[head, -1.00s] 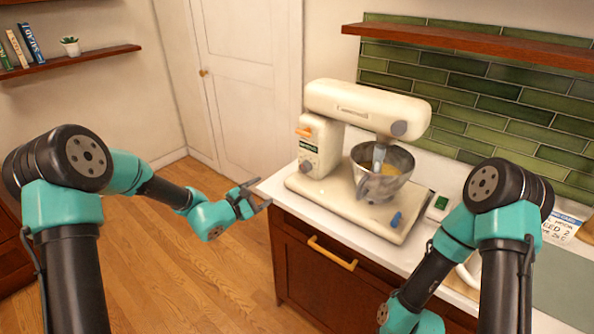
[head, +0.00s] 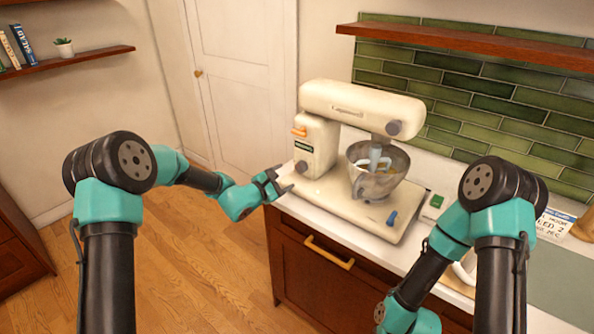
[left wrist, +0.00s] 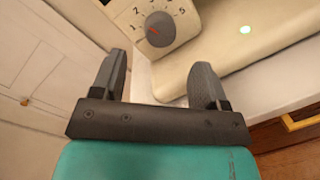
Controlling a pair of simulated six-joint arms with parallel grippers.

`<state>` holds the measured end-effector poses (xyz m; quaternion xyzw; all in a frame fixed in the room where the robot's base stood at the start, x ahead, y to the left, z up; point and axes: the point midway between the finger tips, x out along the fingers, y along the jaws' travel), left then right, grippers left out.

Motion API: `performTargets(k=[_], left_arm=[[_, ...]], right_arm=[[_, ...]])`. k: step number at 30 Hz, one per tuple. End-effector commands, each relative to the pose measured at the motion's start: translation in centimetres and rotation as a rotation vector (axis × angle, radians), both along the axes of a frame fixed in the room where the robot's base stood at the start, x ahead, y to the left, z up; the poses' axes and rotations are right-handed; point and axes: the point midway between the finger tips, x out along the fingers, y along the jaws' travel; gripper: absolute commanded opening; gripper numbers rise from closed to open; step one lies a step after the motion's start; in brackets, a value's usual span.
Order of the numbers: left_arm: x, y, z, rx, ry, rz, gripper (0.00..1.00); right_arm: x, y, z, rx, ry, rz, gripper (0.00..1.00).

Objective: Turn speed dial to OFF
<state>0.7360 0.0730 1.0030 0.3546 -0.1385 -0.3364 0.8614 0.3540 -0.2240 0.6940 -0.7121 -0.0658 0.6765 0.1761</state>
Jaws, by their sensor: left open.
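The speed dial (head: 302,167) is a grey knob low on the end of the cream stand mixer (head: 345,110). In the left wrist view, the dial lies beyond the gap between the fingers (left wrist: 160,75). My right gripper is out of view.
A steel bowl (head: 379,185) with a beater stands on the mixer's base. An orange lever (head: 299,131) is above the dial. Left of the counter is open floor.

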Motion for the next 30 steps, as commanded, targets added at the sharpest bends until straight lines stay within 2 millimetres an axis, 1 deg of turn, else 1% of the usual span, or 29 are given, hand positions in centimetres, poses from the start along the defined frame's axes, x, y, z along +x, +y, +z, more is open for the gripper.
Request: performTargets(k=[1, 6, 12, 16, 23, 24, 30], left_arm=[[0.7, -0.7, 0.0, 0.000, -0.001, -0.002, 0.68], [2.7, -2.6, 0.0, 0.001, -0.001, -0.001, 0.68], [4.4, -4.1, 0.0, 0.001, 0.000, -0.001, 0.68], [4.8, -4.5, 0.0, 0.001, 0.001, 0.000, 0.68], [4.9, -4.5, 0.0, 0.001, 0.001, 0.000, 0.68], [4.9, -4.5, 0.0, 0.001, 0.001, 0.000, 0.67], [4.9, -4.5, 0.0, 0.001, 0.001, 0.000, 0.48]], right_arm=[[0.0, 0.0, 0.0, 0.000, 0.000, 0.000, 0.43], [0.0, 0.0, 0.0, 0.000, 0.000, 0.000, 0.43], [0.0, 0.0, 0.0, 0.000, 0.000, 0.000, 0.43], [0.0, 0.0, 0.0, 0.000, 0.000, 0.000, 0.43], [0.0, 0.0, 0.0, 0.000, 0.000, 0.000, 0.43], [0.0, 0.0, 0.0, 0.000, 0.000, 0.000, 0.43], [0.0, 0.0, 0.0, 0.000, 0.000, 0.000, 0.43]])
